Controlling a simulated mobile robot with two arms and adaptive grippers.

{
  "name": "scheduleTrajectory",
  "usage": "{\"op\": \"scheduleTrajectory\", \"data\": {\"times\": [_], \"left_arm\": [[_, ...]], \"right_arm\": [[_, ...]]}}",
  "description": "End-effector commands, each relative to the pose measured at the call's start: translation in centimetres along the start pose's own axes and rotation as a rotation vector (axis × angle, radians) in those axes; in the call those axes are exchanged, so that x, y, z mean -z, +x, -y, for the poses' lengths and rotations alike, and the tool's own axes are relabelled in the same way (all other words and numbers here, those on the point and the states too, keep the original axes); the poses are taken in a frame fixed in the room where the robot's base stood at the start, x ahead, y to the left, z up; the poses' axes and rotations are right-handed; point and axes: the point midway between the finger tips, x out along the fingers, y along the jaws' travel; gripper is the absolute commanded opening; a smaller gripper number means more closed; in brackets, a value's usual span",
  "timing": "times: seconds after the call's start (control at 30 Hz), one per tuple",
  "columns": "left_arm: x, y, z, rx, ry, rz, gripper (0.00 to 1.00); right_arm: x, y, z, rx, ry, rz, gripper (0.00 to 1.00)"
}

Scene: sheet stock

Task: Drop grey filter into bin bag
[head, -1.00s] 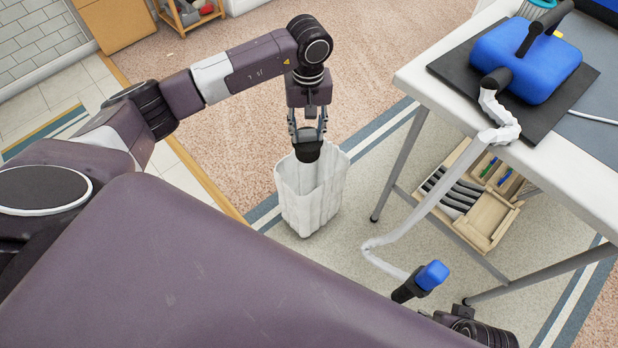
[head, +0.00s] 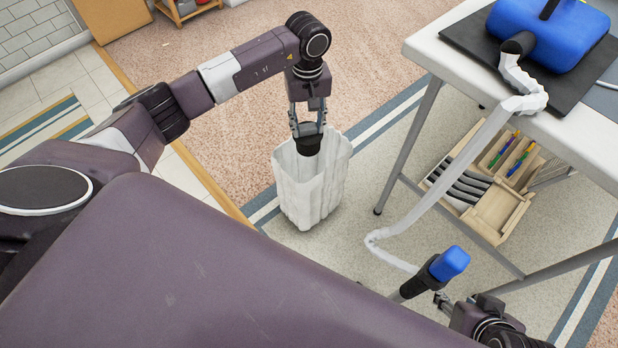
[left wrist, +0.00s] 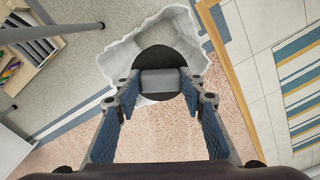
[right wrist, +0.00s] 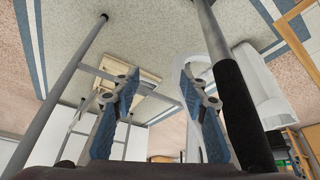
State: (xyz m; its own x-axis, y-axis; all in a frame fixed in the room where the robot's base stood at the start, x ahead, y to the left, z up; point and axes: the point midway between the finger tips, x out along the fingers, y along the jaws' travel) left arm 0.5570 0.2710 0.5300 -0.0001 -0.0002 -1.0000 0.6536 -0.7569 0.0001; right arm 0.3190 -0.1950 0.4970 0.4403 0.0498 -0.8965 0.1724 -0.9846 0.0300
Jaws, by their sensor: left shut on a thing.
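The grey filter (head: 308,145) looks dark, almost black, and rounded. My left gripper (head: 307,130) is shut on it, pointing down at the mouth of the white bin bag (head: 312,195), which stands open on the floor. In the left wrist view the filter (left wrist: 160,82) sits between the fingertips (left wrist: 162,90), with the bag's rim (left wrist: 120,60) around and beyond it. My right gripper (head: 440,298) is at the lower right, beside a black, blue-ended hose handle (head: 450,263). In the right wrist view its fingers (right wrist: 160,85) are apart with nothing between them.
A white table (head: 440,55) at the right carries a blue vacuum-like machine (head: 550,35) on a dark mat. Its pale hose (head: 440,185) hangs down to the blue-ended handle. A wooden tray (head: 495,215) of tools sits under the table. Floor around the bag is clear.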

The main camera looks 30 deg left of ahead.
Motion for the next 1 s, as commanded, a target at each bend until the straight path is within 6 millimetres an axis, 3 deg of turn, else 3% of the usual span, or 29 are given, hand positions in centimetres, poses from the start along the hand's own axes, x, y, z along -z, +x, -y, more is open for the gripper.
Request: {"op": "scheduleTrajectory", "data": {"times": [0.3, 0.77, 0.8, 1.0], "left_arm": [[0.0, 1.0, 0.0, 0.000, 0.000, 0.000, 0.06], [0.0, 1.2, 0.0, 0.000, 0.000, 0.000, 0.06], [0.0, 1.2, 0.0, 0.000, 0.000, 0.000, 0.40], [0.0, 1.2, 0.0, 0.000, 0.001, 0.000, 0.57]], "right_arm": [[3.7, 0.4, 0.5, 0.008, -0.004, -0.146, 0.40], [4.7, 0.4, 0.6, 0.010, -0.005, -0.181, 0.40], [4.7, 0.4, 0.6, 0.010, -0.005, -0.181, 0.40], [4.7, 0.4, 0.6, 0.010, -0.005, -0.181, 0.40]]}}
